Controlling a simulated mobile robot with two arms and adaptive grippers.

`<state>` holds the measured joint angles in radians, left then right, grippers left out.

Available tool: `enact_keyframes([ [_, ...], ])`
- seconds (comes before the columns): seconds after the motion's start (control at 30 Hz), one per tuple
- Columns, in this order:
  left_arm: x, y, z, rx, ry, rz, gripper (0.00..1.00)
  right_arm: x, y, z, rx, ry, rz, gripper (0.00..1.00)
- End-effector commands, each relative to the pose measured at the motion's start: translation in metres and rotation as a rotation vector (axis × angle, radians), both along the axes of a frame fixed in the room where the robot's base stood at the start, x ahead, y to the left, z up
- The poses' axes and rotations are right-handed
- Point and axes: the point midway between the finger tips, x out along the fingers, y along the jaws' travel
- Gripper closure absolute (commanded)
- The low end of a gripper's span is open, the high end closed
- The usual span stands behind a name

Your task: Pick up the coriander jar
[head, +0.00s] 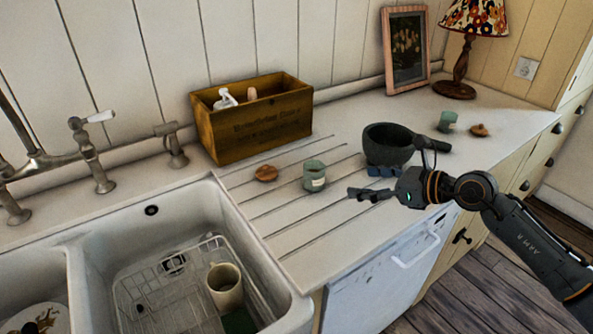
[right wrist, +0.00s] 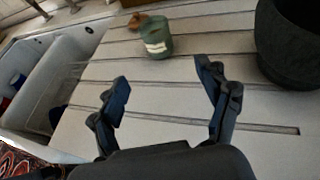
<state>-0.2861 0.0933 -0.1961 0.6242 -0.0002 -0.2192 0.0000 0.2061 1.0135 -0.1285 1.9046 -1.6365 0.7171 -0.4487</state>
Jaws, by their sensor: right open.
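A small green jar with a pale label (head: 314,176) stands upright and open on the grooved drainboard. A second similar green jar (head: 447,121) stands farther back at the right; I cannot read either label to tell which is coriander. My right gripper (head: 362,184) is open and empty, just right of the nearer jar and apart from it. In the right wrist view, the nearer jar (right wrist: 156,37) is ahead of the spread fingers (right wrist: 164,84), between their lines. My left gripper is not in view.
A dark mortar (head: 388,145) stands close behind my right gripper. A round wooden lid (head: 266,173) lies left of the nearer jar, another (head: 479,130) by the far jar. A wooden box (head: 254,130) stands behind. The sink (head: 190,200) is at left.

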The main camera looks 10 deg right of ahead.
Motion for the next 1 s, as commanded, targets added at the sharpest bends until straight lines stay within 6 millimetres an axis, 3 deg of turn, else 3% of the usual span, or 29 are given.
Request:
enact_keyframes([
  [0.17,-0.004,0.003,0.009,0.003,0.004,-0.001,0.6,0.019,0.015,-0.007,0.001,0.001,0.001,0.23],
  [0.43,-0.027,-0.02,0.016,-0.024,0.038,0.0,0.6,0.054,0.043,-0.028,0.002,0.001,0.0,0.23],
  [1.0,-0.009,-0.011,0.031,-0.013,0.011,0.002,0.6,0.095,0.078,-0.056,0.0,0.002,0.001,0.23],
])
